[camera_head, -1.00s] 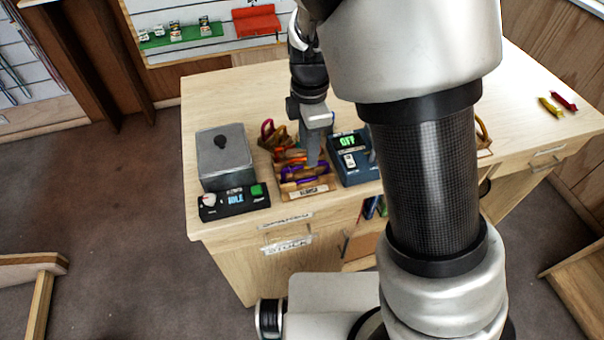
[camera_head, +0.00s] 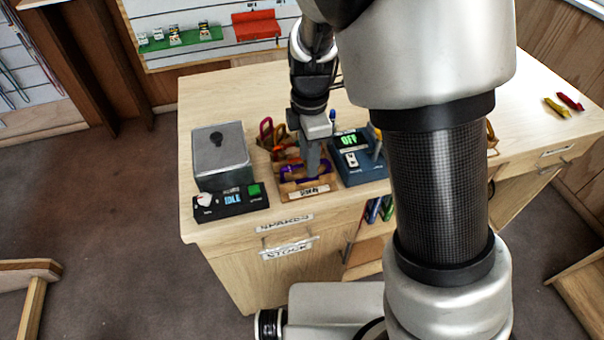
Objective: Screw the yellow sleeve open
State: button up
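I cannot make out a yellow sleeve for certain. A wooden tray (camera_head: 311,190) with a label on its front stands at the counter's front edge. Purple (camera_head: 291,172) and red or orange (camera_head: 284,152) pieces of gear lie in it. My gripper (camera_head: 313,172) points down over the tray and hides part of its contents. The fingers are too small and overlapped to show whether they are open, or whether they touch anything. A small yellowish upright part (camera_head: 378,146) shows at the right side of the blue device (camera_head: 359,166), partly behind my arm.
A grey lidded box (camera_head: 221,158) stands left of the tray, behind a black control unit (camera_head: 232,201) reading IDLE. The blue device reads OFF. A yellow piece (camera_head: 556,108) and a red piece (camera_head: 570,101) lie at the counter's far right. The counter (camera_head: 235,95) behind the box is clear.

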jog(key=shift+s+d, duration=0.15)
jog(key=shift+s, duration=0.4)
jog(key=shift+s+d, duration=0.15)
jog(key=shift+s, duration=0.4)
dwell(0.3)
jog(key=shift+f, duration=0.1)
jog(key=shift+f+b, duration=1.35)
jog(key=shift+b, duration=0.05)
jog(key=shift+w+a, duration=0.15)
jog(key=shift+w, duration=0.4)
jog(key=shift+w+a, duration=0.15)
jog(key=shift+w, duration=0.4)
jog(key=shift+r, duration=0.1)
jog(key=shift+s+r+p, duration=0.2)
jog(key=shift+r+p, duration=0.25)
jog(key=shift+r, duration=0.3)
jog(key=shift+s+r+p, duration=0.2)
jog(key=shift+r+p, duration=0.25)
jog(key=shift+r, duration=0.25)
